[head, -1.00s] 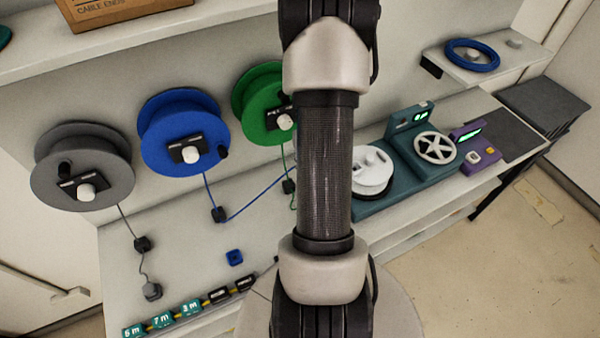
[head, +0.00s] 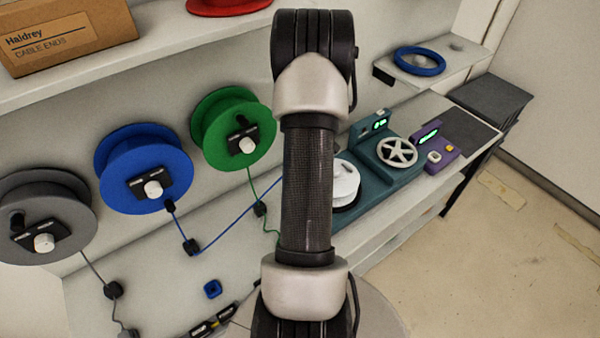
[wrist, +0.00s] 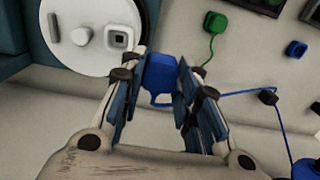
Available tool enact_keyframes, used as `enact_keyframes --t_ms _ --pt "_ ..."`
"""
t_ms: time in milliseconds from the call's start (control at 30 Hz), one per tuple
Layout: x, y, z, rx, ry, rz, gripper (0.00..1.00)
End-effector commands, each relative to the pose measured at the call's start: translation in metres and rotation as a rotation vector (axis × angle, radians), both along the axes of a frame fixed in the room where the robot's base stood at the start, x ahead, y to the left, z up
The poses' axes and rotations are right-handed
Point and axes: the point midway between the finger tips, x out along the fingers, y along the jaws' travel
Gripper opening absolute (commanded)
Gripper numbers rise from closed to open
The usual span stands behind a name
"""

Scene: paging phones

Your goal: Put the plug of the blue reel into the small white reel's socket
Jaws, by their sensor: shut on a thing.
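My gripper (wrist: 157,80) is shut on the blue plug (wrist: 160,72) in the wrist view. Its blue cable loops below the plug and runs right through a dark clip to the blue reel (head: 145,168). The small white reel (wrist: 70,62) lies just above and left of the gripper in the wrist view. Its square socket (wrist: 120,40) faces the camera, and the plug appears beside it, apart from it. In the head view the white reel (head: 345,182) is partly behind my arm, which hides the gripper and plug.
The green reel (head: 232,130) and grey reel (head: 40,215) flank the blue one. A green plug (wrist: 215,22) and a small blue square piece (wrist: 296,48) lie nearby. Beyond the white reel are a teal winder (head: 385,160) and a purple device (head: 436,157).

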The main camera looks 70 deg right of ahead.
Motion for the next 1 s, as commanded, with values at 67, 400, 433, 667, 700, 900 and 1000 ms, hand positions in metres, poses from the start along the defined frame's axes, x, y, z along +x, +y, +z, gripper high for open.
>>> enact_keyframes --t_ms 67,400,433,667,700,900,1000 --pt "-0.004 -0.009 0.0 -0.001 0.0 -0.002 0.12" --pt "-0.011 -0.021 0.0 -0.001 0.0 0.0 0.12" --pt "-0.011 -0.021 0.0 -0.001 0.0 0.0 0.12" --pt "-0.014 -0.028 0.0 -0.001 0.0 -0.001 0.12" --pt "-0.016 -0.032 0.0 -0.001 0.0 -0.002 0.12" --pt "-0.027 -0.053 -0.001 -0.001 0.0 -0.002 0.12" --pt "-0.033 -0.064 0.0 -0.001 0.0 -0.002 0.12"
